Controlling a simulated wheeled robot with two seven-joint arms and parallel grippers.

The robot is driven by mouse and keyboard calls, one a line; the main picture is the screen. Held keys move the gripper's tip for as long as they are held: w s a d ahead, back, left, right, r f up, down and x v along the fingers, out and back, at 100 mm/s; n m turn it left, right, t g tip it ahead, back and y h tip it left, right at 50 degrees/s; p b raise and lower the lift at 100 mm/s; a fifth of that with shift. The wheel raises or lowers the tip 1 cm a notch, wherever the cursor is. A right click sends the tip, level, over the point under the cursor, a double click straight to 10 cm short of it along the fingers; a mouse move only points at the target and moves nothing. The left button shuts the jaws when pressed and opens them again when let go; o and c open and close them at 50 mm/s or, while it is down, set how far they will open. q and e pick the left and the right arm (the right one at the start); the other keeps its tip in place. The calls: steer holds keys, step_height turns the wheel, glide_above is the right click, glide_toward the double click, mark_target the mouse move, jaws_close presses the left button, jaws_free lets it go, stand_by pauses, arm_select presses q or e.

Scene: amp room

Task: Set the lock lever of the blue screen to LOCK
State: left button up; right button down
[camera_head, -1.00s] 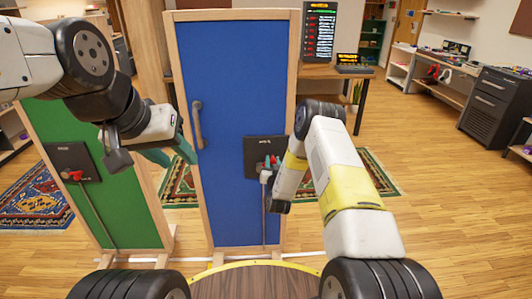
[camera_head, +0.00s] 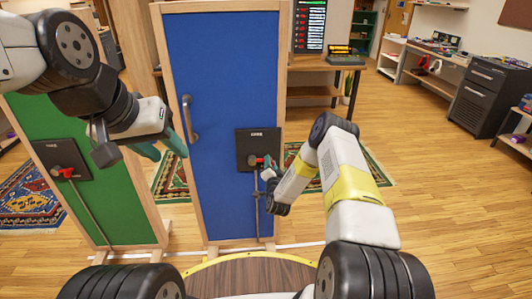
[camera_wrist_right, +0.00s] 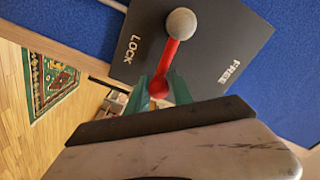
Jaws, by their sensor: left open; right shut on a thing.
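The blue screen (camera_head: 222,75) stands upright in a wooden frame ahead of me. Its dark lock plate (camera_head: 245,143) is low on the right side; the right wrist view shows the plate (camera_wrist_right: 208,60) with LOCK at left and FREE at right. The red lock lever (camera_wrist_right: 173,52) runs from a grey ball to a red end between the fingers. The lever also shows in the head view (camera_head: 258,161). My right gripper (camera_wrist_right: 157,87) is shut on that red end, which points between the two words. My left gripper (camera_head: 164,146) is open and empty, left of the blue screen's handle.
A green screen (camera_head: 85,165) with its own plate and red lever (camera_head: 63,172) stands at left. A round wooden tabletop (camera_head: 255,277) is close in front. A desk (camera_head: 335,68) stands behind the blue screen.

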steer(key=shift+s+a+f, duration=0.2)
steer(key=shift+a+f, duration=0.05)
steer(key=shift+f, duration=0.25)
steer(key=c, duration=1.2)
jaws_free()
steer(key=shift+w+r, duration=0.1)
steer(key=s, duration=0.7)
steer(key=shift+s, duration=0.4)
